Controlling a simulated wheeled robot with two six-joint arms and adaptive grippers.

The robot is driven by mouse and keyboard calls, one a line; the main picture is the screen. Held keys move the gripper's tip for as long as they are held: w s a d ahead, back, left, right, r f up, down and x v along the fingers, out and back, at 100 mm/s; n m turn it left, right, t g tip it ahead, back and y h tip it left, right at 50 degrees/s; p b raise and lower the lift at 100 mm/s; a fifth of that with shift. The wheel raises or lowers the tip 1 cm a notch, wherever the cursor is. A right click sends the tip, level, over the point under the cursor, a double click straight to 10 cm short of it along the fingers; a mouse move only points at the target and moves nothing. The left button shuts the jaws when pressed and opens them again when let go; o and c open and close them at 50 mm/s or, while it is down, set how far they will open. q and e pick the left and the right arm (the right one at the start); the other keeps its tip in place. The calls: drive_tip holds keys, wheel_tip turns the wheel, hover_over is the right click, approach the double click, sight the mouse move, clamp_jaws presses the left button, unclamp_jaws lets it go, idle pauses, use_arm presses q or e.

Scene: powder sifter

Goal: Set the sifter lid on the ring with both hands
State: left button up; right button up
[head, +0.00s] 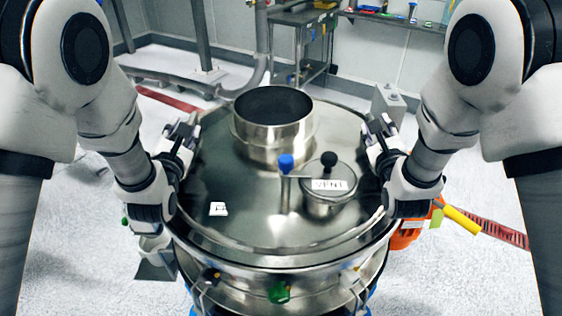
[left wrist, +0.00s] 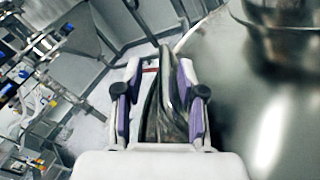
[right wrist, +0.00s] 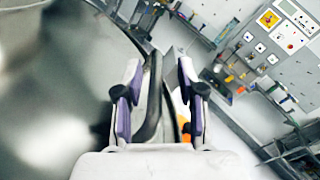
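The round steel sifter lid (head: 240,225) lies over the top of the steel sifter ring (head: 297,262), roughly level. From here I cannot tell whether its whole edge is seated. My left gripper (head: 181,137) is at the lid's left edge; in the left wrist view its fingers (left wrist: 163,95) stand apart on either side of a dark, curved lid handle (left wrist: 168,115). My right gripper (head: 379,140) is at the right edge; in the right wrist view its fingers (right wrist: 158,95) straddle a black curved handle (right wrist: 151,105), with a visible gap on the right side.
The lid carries a wide open steel collar (head: 272,125), a small VENT port (head: 329,190) with a black knob, and a blue-knobbed post (head: 286,165). An orange object (head: 405,236) with a yellow handle is at the right. A metal cart (head: 305,38) stands behind.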

use_arm(q)
drive_tip(key=s, duration=0.7)
drive_tip(key=shift+s+r, duration=0.15)
drive_tip(key=shift+r, duration=0.05)
use_arm(e)
drive_tip(key=shift+s+r, duration=0.1)
drive_tip(key=shift+s, duration=0.2)
use_arm(q)
drive_tip(key=shift+a, duration=0.1)
use_arm(e)
drive_tip(key=s, duration=0.7)
drive_tip(key=shift+s+a, duration=0.1)
drive_tip(key=shift+s, duration=0.1)
use_arm(q)
drive_tip(key=shift+f, duration=0.1)
use_arm(e)
drive_tip(key=shift+w, duration=0.15)
